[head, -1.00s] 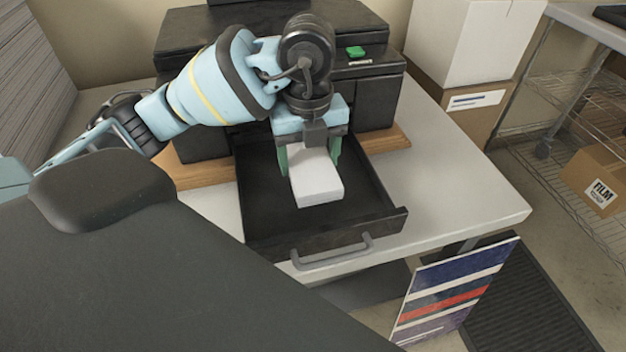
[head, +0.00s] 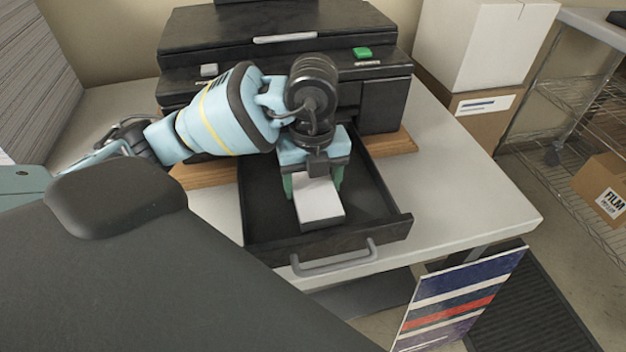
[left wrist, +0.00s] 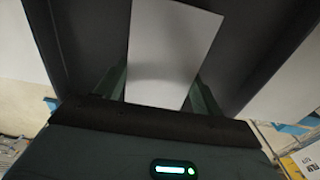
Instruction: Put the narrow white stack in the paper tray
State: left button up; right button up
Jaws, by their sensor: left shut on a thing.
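The narrow white stack (head: 319,203) is in the head view, inside the open black paper tray (head: 372,207) that extends from the front of the dark machine. My left gripper (head: 314,187) is shut on the stack, its green fingers on either side of the stack's back part. The stack also shows in the left wrist view (left wrist: 170,50), between the two fingers, with the dark tray walls around it. Whether its underside touches the tray floor I cannot tell. My right gripper is not in view.
The black machine (head: 385,95) stands on a wooden board on the pale table (head: 460,195). White and brown boxes (head: 490,50) stand at the back right. A striped board (head: 455,300) leans below the table's front edge. Free tabletop lies right of the tray.

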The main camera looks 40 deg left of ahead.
aim_at(313, 185)
pick_arm(q)
jog(key=shift+f, duration=0.15)
jog(key=o, duration=1.1)
jog(key=shift+o, duration=0.2)
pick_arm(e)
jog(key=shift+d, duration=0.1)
pick_arm(q)
notch_tip(313, 185, up, 12)
jog(key=p, duration=0.2)
jog(key=shift+r+p, duration=0.2)
jog(key=shift+p, duration=0.1)
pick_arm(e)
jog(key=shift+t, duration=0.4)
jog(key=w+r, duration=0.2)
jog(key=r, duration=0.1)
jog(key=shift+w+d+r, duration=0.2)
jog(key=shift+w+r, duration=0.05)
